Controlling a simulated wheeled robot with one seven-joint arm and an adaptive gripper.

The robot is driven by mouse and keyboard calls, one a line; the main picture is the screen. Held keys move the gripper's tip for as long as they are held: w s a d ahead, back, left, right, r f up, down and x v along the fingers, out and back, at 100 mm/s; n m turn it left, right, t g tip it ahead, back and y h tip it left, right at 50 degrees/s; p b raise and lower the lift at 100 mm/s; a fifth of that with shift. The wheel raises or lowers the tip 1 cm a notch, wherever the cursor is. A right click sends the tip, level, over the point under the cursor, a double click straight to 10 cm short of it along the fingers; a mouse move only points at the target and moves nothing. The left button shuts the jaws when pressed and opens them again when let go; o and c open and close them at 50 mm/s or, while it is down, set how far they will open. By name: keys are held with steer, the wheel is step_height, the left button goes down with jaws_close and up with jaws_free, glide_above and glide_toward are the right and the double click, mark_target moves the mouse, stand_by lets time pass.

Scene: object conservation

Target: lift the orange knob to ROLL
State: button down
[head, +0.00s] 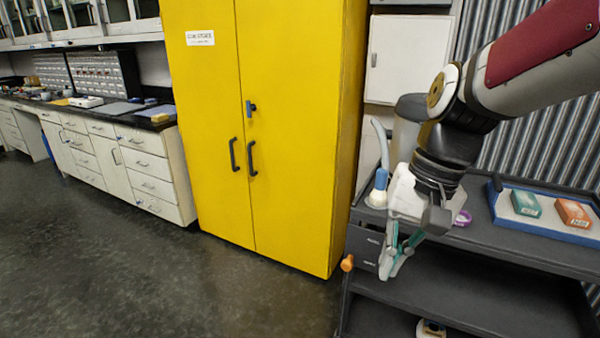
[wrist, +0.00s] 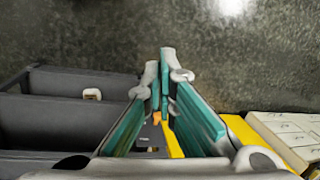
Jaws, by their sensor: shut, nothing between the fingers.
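The orange knob (head: 347,263) sticks out from the left end of the dark cart, at the edge of a dark plate with small white markings (head: 364,247). The markings are too small to read. A small orange patch, likely the knob, shows in the wrist view (wrist: 157,118) beyond the fingers, partly hidden by them. My gripper (head: 388,271) hangs in front of the plate, to the right of the knob and apart from it in the head view. Its teal-padded fingers are shut and empty; they also show in the wrist view (wrist: 162,78).
The grey cart (head: 470,300) carries a blue-edged tray (head: 548,232) with a green box (head: 525,203) and an orange box (head: 573,213). A yellow cabinet (head: 290,110) stands close left; floor is clear in front.

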steer(key=w+a+f+m+g+y+b, duration=0.1)
steer(key=w+f+m+g+y+b, duration=0.2)
steer(key=w+f, duration=0.55)
steer(key=w+a+f+m+y+b, duration=0.1)
steer(key=w+a+f+y+b, duration=0.1)
steer(key=w+f+y+b, duration=0.45)
steer(key=m+t+y+b, duration=0.8)
steer(key=m+t+b, duration=0.7)
steer(key=m+t, duration=0.4)
glide_toward(348, 262)
step_height(348, 262, down, 11)
steer(key=s+d+g, duration=0.1)
steer(key=s, duration=0.1)
steer(key=shift+d+m, duration=0.15)
steer(key=shift+m, duration=0.15)
steer(key=shift+y, duration=0.25)
steer(key=d+r+b+x, duration=0.1)
steer(key=r+x, duration=0.1)
steer(key=x, duration=1.1)
steer(key=shift+s+d, duration=0.2)
steer(key=shift+s, duration=0.2)
